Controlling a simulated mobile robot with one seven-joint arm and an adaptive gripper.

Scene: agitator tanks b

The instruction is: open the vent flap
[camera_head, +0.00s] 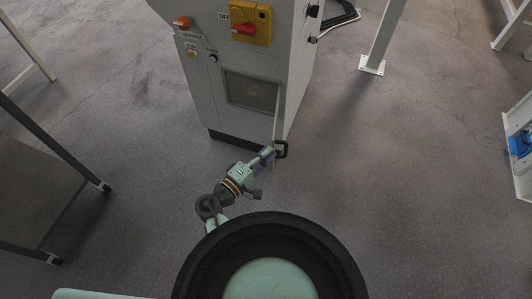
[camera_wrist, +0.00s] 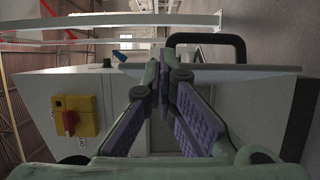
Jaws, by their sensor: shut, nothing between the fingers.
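The vent flap (camera_head: 277,112) is a thin pale panel on the lower front of the grey cabinet. It stands swung out from the front, seen nearly edge-on, and its mesh-like opening (camera_head: 250,92) shows to its left. A black handle (camera_head: 281,150) is on the flap's outer side. In the wrist view the flap (camera_wrist: 235,71) runs across the picture with the handle (camera_wrist: 209,38) beyond it. My gripper (camera_head: 270,152) is shut and empty at the flap's inner side, by its free edge. Its fingertips (camera_wrist: 158,72) overlap the flap in view; I cannot tell whether they touch it.
The cabinet (camera_head: 220,82) carries a red switch on a yellow plate (camera_head: 250,25) and an orange knob (camera_head: 181,22). A dark table (camera_head: 45,190) stands at the left. A white post (camera_head: 382,40) stands at the back right.

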